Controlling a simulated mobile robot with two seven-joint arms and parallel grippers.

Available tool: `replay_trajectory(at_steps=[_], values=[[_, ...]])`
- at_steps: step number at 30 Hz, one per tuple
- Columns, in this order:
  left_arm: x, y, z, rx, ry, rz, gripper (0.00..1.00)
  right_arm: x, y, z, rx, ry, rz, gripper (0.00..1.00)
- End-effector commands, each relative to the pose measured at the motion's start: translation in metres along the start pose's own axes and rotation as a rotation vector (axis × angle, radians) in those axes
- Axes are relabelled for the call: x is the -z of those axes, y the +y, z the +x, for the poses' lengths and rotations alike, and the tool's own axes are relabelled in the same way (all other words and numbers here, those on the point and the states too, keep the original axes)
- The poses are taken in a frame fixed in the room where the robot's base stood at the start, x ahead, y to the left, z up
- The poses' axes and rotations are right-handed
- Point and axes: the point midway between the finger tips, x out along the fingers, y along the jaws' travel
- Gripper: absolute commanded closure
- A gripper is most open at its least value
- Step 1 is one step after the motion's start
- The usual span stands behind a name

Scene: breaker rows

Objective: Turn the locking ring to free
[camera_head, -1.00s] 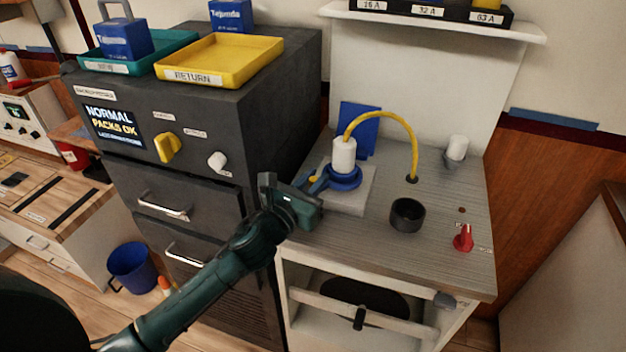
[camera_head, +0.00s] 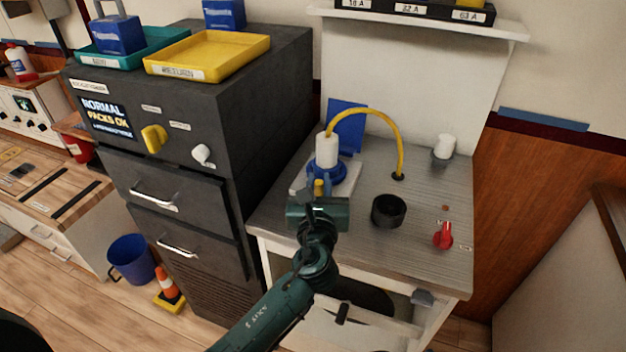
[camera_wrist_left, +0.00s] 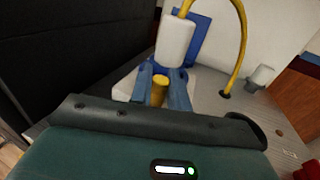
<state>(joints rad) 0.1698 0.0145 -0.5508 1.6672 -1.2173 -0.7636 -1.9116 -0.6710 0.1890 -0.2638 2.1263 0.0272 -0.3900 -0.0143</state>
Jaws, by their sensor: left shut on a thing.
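The blue locking ring (camera_head: 340,171) sits around the base of a white cylindrical plug (camera_head: 327,150) on a pale square plate (camera_head: 306,188) on the bench. A yellow cable (camera_head: 384,117) arches from the plug top to the bench. The ring's yellow handle knob (camera_head: 319,187) points toward the front. My left gripper (camera_head: 319,194) is shut on this knob. In the left wrist view the yellow knob (camera_wrist_left: 160,91) stands between the two blue fingers, just in front of the white plug (camera_wrist_left: 175,42). Part of the ring is hidden behind the gripper. My right gripper is not in view.
On the bench stand a black round cup (camera_head: 389,211), a red knob (camera_head: 443,236) and a white cylinder (camera_head: 444,146). A blue panel (camera_head: 347,126) stands behind the plug. A dark cabinet (camera_head: 255,110) rises close on the left.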

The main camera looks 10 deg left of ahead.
Motion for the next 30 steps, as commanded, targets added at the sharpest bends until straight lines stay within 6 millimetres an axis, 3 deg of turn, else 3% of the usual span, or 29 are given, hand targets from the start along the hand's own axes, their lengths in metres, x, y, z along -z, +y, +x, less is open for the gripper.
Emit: replay_trajectory(at_steps=[12,30], values=[[-0.001,-0.028,-0.001,0.017,0.001,-0.001,1.00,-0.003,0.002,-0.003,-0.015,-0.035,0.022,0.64],[0.000,-0.035,0.001,0.018,0.000,-0.002,1.00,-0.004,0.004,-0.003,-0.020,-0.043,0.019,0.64]])
